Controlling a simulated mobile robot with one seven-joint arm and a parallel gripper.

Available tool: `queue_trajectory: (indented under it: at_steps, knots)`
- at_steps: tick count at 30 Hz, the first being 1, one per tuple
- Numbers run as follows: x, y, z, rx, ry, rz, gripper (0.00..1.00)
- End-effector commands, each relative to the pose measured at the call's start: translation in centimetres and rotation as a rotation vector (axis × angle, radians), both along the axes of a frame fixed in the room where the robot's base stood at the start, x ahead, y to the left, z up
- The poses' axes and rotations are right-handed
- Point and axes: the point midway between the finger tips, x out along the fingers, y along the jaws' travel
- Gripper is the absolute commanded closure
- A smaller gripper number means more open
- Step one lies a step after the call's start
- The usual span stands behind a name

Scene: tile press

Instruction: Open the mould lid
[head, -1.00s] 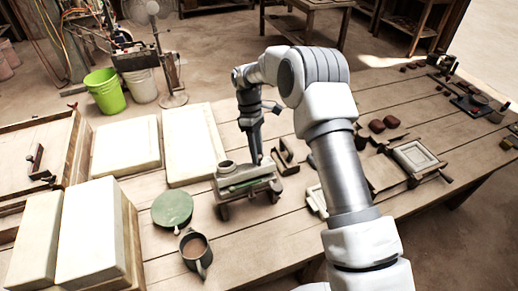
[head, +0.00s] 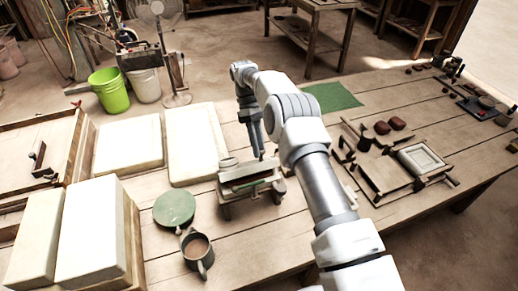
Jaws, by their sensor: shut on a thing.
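The mould (head: 227,195) is a small pale box on short feet, standing on the wooden table just left of my arm. Its lid (head: 238,170) is at the top, above a dark brown band and a green strip. The lid looks raised or tilted, but its exact angle is hard to tell. My gripper (head: 261,155) points down at the back right of the mould. It is shut on the lid's edge or handle; the fingertips are small and the contact is partly hidden.
A green round disc (head: 174,208) and a mug of brown liquid (head: 197,252) stand front left of the mould. Pale slabs (head: 195,145) lie behind left. A frame (head: 418,158) and dark red lumps (head: 390,125) lie right. A green mat (head: 331,97) lies at the back.

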Motion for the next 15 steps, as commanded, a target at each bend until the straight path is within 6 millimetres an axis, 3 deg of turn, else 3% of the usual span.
queue_trajectory:
  at_steps: [15]
  knots:
    - [0.41,0.22,0.09,-0.015,0.035,0.0,1.0]
